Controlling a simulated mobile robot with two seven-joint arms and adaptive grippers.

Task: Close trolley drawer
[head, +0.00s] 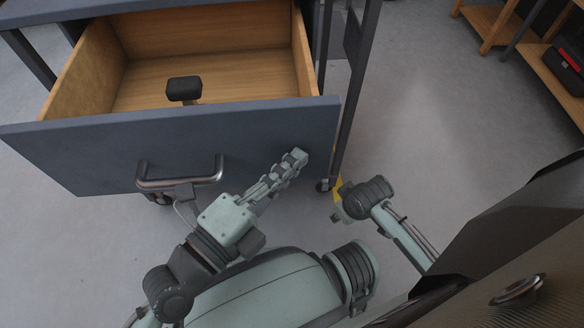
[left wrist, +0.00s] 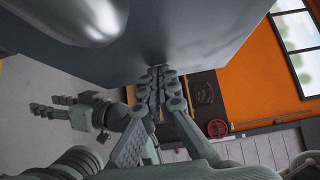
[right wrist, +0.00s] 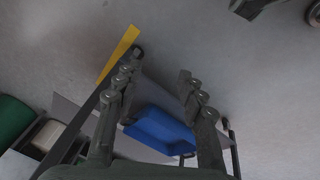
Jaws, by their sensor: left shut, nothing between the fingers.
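The trolley drawer stands open, with a blue-grey front panel (head: 100,150) and a pale wooden inside. A dark metal bar handle (head: 180,175) is on the panel and also shows in the left wrist view (left wrist: 95,15). My left gripper (head: 297,157) is shut and empty, its fingertips at the right part of the panel, right of the handle. In the left wrist view its fingertips (left wrist: 160,78) lie close against the panel (left wrist: 190,40); I cannot tell whether they touch. My right gripper (right wrist: 155,75) is open and empty over the floor.
A black-headed object (head: 184,90) is inside the drawer. A wooden shelf (head: 550,65) stands at the far right. Grey floor between is clear. A blue bin (right wrist: 160,130) shows in the right wrist view.

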